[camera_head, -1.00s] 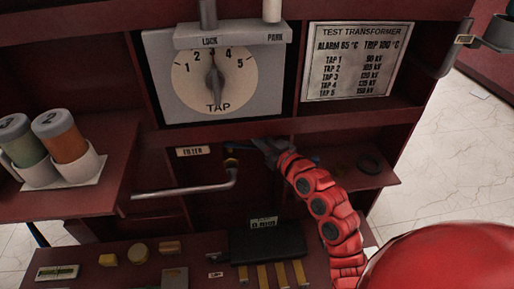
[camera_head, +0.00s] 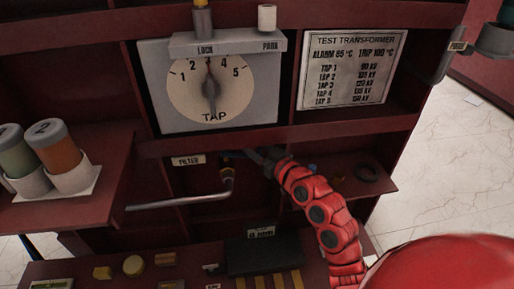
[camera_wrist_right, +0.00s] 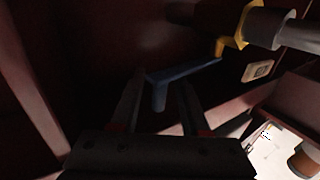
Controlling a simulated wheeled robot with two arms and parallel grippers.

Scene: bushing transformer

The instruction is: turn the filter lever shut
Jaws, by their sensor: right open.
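The filter lever (camera_wrist_right: 180,74) is a blue bent handle on a yellow valve fitting (camera_wrist_right: 232,42) in the right wrist view. In the head view it is small and dark under the shelf, beside the FILTER label (camera_head: 188,160). A grey pipe (camera_head: 180,201) runs from the left to an elbow below the fitting. My right gripper (camera_wrist_right: 158,102) is open. The bent end of the lever shows between its two fingers; contact is not clear. In the head view the right gripper (camera_head: 258,154) is just right of the fitting. My left gripper is not in view.
The tap dial (camera_head: 210,85) and rating plate (camera_head: 353,68) are above the gripper. A shelf edge (camera_head: 290,134) runs just over it. A dark box (camera_head: 262,254) stands below. Two canisters (camera_head: 55,150) are at left.

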